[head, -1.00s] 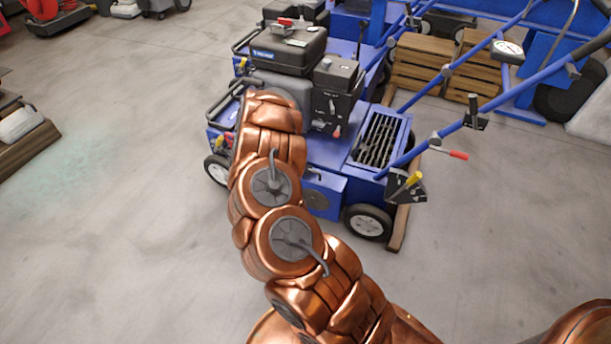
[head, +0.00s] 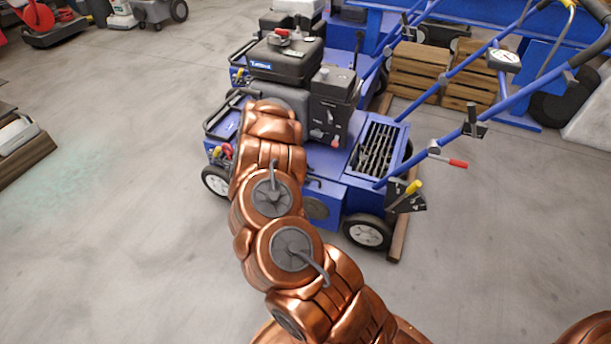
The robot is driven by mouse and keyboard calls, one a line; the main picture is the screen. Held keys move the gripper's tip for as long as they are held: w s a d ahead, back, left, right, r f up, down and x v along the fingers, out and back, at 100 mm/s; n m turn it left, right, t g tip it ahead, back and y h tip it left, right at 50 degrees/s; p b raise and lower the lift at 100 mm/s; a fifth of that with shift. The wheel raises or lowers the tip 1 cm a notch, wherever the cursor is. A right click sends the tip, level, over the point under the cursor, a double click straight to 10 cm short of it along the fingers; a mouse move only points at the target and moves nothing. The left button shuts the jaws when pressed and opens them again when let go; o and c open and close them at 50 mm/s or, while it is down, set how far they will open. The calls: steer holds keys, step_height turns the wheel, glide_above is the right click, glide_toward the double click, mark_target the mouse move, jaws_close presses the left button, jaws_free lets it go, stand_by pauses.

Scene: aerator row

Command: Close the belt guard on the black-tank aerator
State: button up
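The black-tank aerator (head: 338,165) stands nearest me. It has a blue body, a black tank (head: 287,58) with a red cap, and blue handlebars rising to the right. My copper arm reaches up across its near left side. The arm's end covers part of that side, and my gripper is hidden behind it. A blue side panel with a dark round part (head: 317,207) shows just right of my arm. I cannot make out the belt guard for certain or tell whether it is open.
Wooden crates (head: 420,78) are at the back right. A wooden beam (head: 398,238) lies by the near aerator's right wheel. The grey floor (head: 130,240) to the left and in front is clear.

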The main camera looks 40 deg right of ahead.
steer(key=shift+a, duration=0.2)
steer(key=v, duration=1.2)
stand_by(0.5)
